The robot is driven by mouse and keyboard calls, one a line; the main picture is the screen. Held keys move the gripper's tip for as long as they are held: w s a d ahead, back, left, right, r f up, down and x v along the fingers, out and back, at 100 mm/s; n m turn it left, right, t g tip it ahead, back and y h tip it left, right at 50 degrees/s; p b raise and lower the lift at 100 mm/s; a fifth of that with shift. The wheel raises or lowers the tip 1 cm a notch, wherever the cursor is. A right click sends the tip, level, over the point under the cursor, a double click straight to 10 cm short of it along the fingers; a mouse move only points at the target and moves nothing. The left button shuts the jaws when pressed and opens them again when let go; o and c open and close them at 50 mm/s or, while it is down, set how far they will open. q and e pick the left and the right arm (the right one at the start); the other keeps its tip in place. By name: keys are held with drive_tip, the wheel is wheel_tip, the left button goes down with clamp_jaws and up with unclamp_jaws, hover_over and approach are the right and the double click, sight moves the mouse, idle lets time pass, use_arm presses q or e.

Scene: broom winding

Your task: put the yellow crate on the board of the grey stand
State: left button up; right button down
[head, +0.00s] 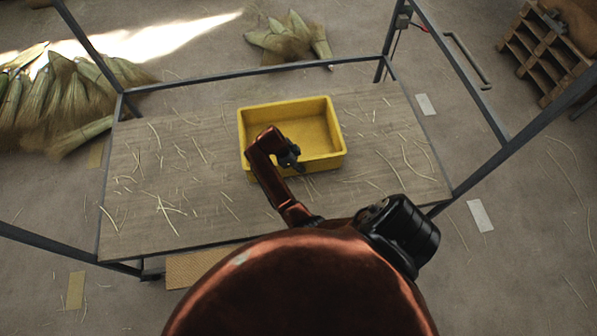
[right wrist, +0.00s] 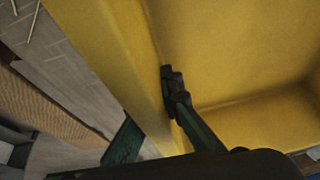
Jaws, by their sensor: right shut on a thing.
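The yellow crate (head: 322,163) is empty and appears to stand upright on the wooden board (head: 150,190) of the grey stand (head: 255,70), right of the board's middle. My right gripper (head: 289,158) is at the crate's near wall. It is shut on that wall: in the right wrist view the gripper (right wrist: 150,112) has one finger inside the crate (right wrist: 225,60) and the other outside. The crate's near left corner is partly hidden by my arm. My left gripper is not in view.
Loose straw lies scattered over the board, which is otherwise bare to the left and right of the crate. Grey posts and rails frame the stand. Straw bundles (head: 65,95) lie on the floor at the left, another (head: 290,38) behind. A wooden rack (head: 545,55) stands at the far right.

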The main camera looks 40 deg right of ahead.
sight(298, 174)
drive_tip(key=f, duration=0.3)
drive_tip(key=shift+w+a+b, duration=0.2)
drive_tip(key=shift+w+b, duration=0.1)
drive_tip(key=shift+b, duration=0.05)
drive_tip(key=shift+f, duration=0.25)
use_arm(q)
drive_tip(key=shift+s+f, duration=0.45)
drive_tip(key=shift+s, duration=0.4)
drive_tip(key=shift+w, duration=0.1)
use_arm(e)
drive_tip(key=c, duration=2.5)
unclamp_jaws()
drive_tip(key=shift+s+a+f, duration=0.1)
drive_tip(key=shift+f, duration=0.1)
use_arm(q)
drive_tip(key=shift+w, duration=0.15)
use_arm(e)
drive_tip(key=o, duration=0.4)
drive_tip(key=shift+r, duration=0.15)
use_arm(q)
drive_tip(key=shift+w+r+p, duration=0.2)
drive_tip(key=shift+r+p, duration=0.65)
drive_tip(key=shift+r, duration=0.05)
use_arm(e)
drive_tip(key=v, duration=1.2)
